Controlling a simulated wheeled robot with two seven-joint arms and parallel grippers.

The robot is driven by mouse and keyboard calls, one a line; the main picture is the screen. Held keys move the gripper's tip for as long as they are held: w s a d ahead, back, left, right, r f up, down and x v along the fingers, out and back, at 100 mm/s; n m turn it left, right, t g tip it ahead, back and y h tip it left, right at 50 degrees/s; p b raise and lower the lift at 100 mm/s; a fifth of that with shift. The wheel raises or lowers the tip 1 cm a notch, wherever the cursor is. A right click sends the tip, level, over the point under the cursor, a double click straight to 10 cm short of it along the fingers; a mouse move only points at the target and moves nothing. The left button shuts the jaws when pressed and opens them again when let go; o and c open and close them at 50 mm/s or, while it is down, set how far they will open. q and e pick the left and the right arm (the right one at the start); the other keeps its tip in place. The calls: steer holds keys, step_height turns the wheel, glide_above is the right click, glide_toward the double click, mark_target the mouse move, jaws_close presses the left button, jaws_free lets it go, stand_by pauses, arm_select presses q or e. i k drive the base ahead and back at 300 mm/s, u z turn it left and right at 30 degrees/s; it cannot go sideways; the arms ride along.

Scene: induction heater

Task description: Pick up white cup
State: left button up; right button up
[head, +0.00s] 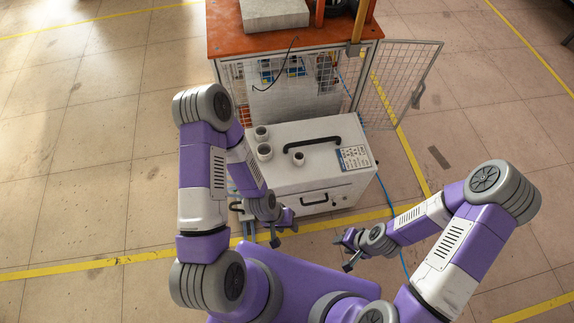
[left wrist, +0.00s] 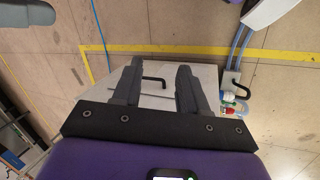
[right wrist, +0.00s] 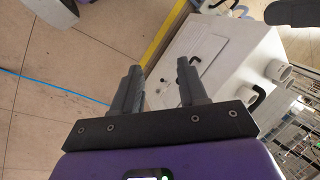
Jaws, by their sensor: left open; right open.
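My left gripper (head: 285,230) is open and empty in front of the cabinet. My right gripper (head: 344,252) is open and empty, to the right and nearer to me. Neither touches a cup.
Black handles (head: 312,144) are on the cabinet's top and front. An orange-topped wire cage bench (head: 225,40) stands behind, its mesh door (head: 405,80) swung open at the right. Blue cables lie on the floor.

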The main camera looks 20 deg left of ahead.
mark_target(299, 156)
steer(key=u, duration=0.4)
steer(key=k, duration=0.55)
steer(key=u, duration=2.05)
steer(key=i, duration=1.6)
steer(key=z, duration=2.25)
